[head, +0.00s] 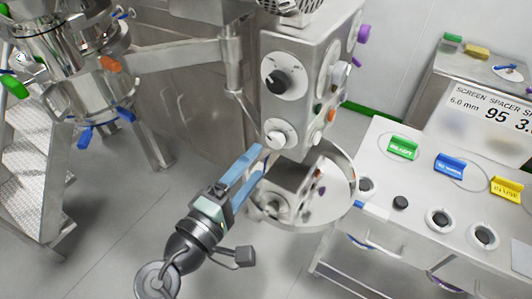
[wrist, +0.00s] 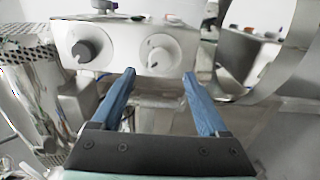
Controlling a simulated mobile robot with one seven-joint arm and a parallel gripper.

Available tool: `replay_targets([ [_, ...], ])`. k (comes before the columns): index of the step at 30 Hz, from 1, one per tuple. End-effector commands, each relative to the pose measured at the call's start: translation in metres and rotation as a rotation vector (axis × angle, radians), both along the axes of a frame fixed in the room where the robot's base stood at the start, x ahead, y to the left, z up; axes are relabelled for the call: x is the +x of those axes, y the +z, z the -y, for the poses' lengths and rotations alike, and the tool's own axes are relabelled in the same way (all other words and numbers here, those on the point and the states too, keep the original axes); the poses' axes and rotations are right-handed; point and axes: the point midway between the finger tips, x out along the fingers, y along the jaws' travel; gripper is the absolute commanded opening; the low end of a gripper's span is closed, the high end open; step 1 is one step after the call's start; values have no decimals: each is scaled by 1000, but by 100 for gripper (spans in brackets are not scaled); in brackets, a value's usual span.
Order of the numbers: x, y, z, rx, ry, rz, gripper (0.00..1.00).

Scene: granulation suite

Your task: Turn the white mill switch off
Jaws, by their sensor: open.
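The white switch knob (head: 277,137) sits on a round plate low on the front face of the grey control box, below a larger black knob (head: 278,80). In the wrist view a white knob (wrist: 157,55) shows ahead, just beyond the fingertips, with a black knob (wrist: 85,50) to its left. My gripper (head: 257,160) has blue fingers spread apart with nothing between them. In the wrist view the gap between the fingertips (wrist: 159,76) lines up with the white knob, a little below it. The fingers appear apart from the knob. Its pointer direction is too small to tell.
A round steel ring or dish (head: 338,205) is close to the right of my gripper. A white counter (head: 385,150) with green, blue and yellow labels and dark knobs stands at the right. A steel vessel (head: 75,70) and steps stand at the left. Open floor lies between.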

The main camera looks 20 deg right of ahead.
Motion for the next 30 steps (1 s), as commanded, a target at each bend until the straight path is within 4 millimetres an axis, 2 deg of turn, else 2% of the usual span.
replay_targets([
  [3, -15, -2, -21, 1, 4, -1, 77],
  [10, -33, -1, -43, 0, 2, 0, 77],
  [30, -34, 2, -45, 9, 4, 7, 77],
])
